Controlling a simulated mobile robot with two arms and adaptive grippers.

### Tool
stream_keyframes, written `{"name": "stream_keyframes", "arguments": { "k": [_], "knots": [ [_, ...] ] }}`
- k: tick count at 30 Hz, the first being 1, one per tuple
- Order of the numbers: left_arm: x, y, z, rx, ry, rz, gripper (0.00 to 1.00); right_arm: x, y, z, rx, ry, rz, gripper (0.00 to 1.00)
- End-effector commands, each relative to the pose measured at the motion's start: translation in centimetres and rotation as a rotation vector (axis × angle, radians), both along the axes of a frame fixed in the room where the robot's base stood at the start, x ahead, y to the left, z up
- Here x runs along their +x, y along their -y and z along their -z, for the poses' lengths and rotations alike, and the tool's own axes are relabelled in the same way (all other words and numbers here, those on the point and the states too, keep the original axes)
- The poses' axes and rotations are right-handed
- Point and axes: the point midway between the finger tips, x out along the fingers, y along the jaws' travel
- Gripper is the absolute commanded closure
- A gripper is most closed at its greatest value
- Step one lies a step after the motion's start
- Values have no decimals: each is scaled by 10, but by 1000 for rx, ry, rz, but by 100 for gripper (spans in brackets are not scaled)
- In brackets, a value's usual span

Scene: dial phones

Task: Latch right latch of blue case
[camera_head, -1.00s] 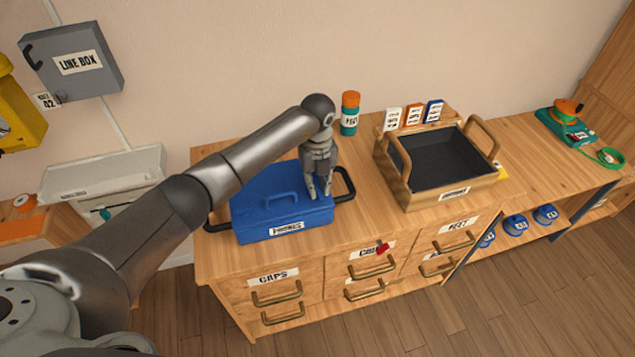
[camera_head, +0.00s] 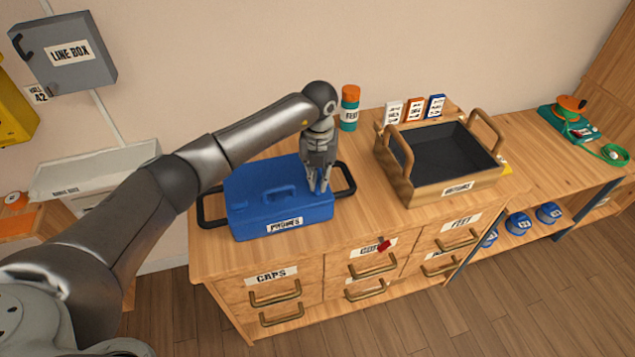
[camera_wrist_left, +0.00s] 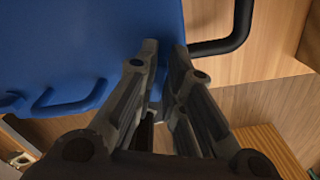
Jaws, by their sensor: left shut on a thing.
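The blue case (camera_head: 262,211) lies closed on the wooden cabinet top, with a blue handle on its lid, a label on its front and black side handles. It also shows in the left wrist view (camera_wrist_left: 75,45). My left gripper (camera_head: 318,189) reaches down at the case's right end. In the left wrist view its fingers (camera_wrist_left: 164,48) are close together at the case's edge, beside the black side handle. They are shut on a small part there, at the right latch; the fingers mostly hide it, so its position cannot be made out. My right gripper is not in view.
A wooden tray (camera_head: 408,191) with a dark inside stands right of the case. An orange and teal bottle (camera_head: 349,108) and several small cards (camera_head: 414,109) stand behind. Drawers with brass handles are below. Bare cabinet top lies between case and tray.

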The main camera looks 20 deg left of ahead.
Motion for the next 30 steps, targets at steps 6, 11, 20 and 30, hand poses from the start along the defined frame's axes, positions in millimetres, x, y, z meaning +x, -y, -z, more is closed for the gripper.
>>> {"name": "stream_keyframes", "arguments": {
  "k": [6, 11, 20, 30],
  "knots": [
    [1, 2, 4, 2, 5, 206, 100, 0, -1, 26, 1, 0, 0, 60],
    [1, 4, 3, 2, 4, 359, 100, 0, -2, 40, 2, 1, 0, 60],
    [0, 7, 3, 1, 4, 643, 100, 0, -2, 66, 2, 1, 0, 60],
    [-2, 10, 2, 2, 2, 939, 100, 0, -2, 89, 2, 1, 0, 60]
  ]
}}
